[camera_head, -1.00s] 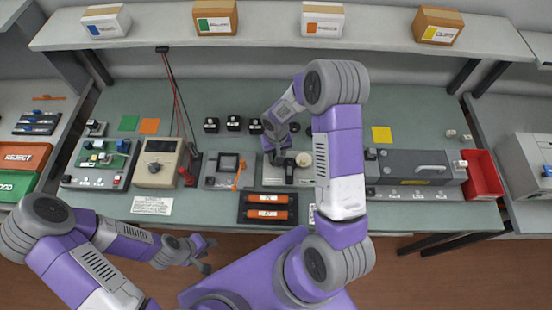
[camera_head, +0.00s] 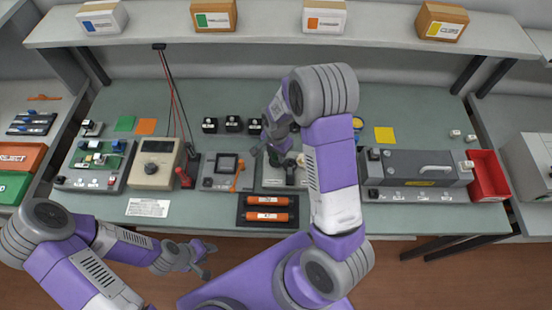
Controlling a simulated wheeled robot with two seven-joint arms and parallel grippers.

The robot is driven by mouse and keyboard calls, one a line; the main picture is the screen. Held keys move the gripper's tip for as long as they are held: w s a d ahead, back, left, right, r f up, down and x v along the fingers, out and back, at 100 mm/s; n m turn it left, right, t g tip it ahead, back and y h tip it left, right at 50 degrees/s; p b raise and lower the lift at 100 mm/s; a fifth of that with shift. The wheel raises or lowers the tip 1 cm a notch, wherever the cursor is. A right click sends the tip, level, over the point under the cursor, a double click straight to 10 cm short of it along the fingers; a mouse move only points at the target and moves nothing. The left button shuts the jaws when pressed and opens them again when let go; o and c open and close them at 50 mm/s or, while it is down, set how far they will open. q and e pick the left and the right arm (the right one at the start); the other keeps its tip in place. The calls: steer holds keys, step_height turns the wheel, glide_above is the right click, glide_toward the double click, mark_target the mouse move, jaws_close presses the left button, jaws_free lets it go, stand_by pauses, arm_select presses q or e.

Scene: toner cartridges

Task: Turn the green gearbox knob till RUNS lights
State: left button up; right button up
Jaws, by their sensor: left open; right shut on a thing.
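The gearbox unit (camera_head: 270,183) is a light grey plate with dark parts on it, at the middle of the table's front half. My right gripper (camera_head: 271,153) is over its back left part and is shut on a small dark green piece, which looks like the green knob (camera_head: 273,158). The fingers and arm hide most of the knob and part of the unit. A lit RUNS lamp cannot be made out. My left gripper (camera_head: 205,260) is open and empty, in front of the table's front edge and well away from the gearbox.
Two orange cartridges lie in a black tray (camera_head: 241,214) in front of the gearbox. A small screen device (camera_head: 207,184) and a beige meter (camera_head: 152,163) stand to its left. A long grey machine (camera_head: 400,180) and red bin (camera_head: 488,178) are on the right. Boxes stand on the shelf above.

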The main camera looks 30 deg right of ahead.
steer(key=m+p, duration=0.1)
steer(key=m, duration=0.3)
steer(key=shift+r+m, duration=0.1)
steer(key=shift+m, duration=0.2)
steer(key=m+p, duration=0.1)
steer(key=m, duration=0.2)
steer(key=o, duration=0.8)
steer(key=shift+o, duration=0.2)
